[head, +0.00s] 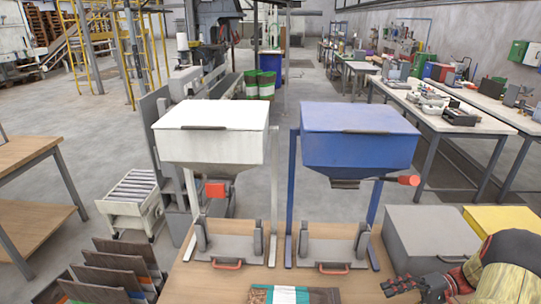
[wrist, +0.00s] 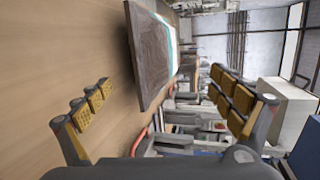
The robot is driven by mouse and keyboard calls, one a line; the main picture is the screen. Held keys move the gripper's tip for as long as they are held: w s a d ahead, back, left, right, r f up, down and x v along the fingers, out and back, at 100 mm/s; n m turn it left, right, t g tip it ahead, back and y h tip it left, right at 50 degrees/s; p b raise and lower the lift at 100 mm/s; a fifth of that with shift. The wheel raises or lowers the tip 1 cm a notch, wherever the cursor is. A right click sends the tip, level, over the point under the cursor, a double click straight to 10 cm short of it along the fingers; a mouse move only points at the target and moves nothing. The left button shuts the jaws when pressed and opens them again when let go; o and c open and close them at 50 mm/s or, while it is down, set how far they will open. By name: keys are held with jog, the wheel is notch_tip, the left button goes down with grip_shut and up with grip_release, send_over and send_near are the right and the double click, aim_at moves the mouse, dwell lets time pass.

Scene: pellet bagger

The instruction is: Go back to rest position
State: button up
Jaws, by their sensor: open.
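My gripper (head: 412,287) shows at the lower right of the head view, to the right of the wooden table's middle. In the wrist view my gripper (wrist: 161,82) has its two padded fingers spread wide apart, with nothing between them. A bag with brown, white and teal bands (head: 290,295) lies at the front edge of the head view, left of my gripper and apart from it. The bag (wrist: 150,55) also shows beyond the fingers in the wrist view, on the wooden surface. Its near part is cut off in the head view.
A white hopper (head: 212,130) and a blue hopper (head: 358,135) stand over two grey clamp stations with red handles. A grey box (head: 430,240) and a yellow box (head: 503,222) stand right, close to my arm. Several bags (head: 112,270) stand in a rack at lower left.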

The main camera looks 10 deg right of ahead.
jog(key=a+r+n+g+h, duration=0.25)
jog(key=a+r+h, duration=0.65)
jog(key=a+r, duration=0.5)
jog(key=s+a+r+t+h, duration=0.5)
jog(key=s+a, duration=0.4)
jog(key=a, duration=0.2)
notch_tip(320, 180, up, 3)
jog(key=shift+s+a+f+t+h, duration=0.2)
jog(key=shift+a+t+h, duration=0.1)
jog(key=shift+t, duration=0.35)
jog(key=shift+c, duration=0.8)
